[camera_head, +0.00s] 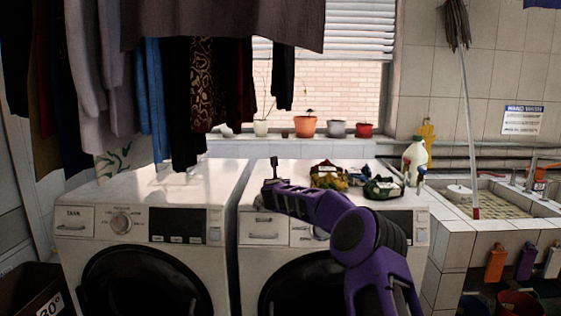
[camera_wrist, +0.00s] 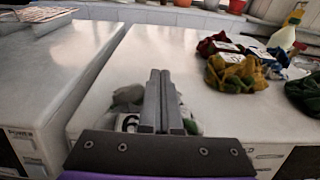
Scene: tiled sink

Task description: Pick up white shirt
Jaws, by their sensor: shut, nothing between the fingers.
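In the wrist view, a crumpled pale grey-white cloth bundle (camera_wrist: 129,96), probably the white shirt, lies on the right-hand washing machine's top. It has a white tag with a dark figure on it. My gripper (camera_wrist: 160,73) is shut and empty, its two fingers side by side in front of the bundle and hiding its middle. Whether the fingers touch the cloth I cannot tell. In the head view my gripper (camera_head: 273,166) is over the left part of that machine's top, and I cannot make out the pale bundle there.
Crumpled yellow (camera_head: 328,175) and green (camera_head: 382,187) garments lie right of my gripper on the right washing machine (camera_head: 300,170). A white bottle (camera_head: 415,160) stands near the sink (camera_head: 520,190). Clothes (camera_head: 175,90) hang above the left machine (camera_head: 140,195). Potted plants line the sill.

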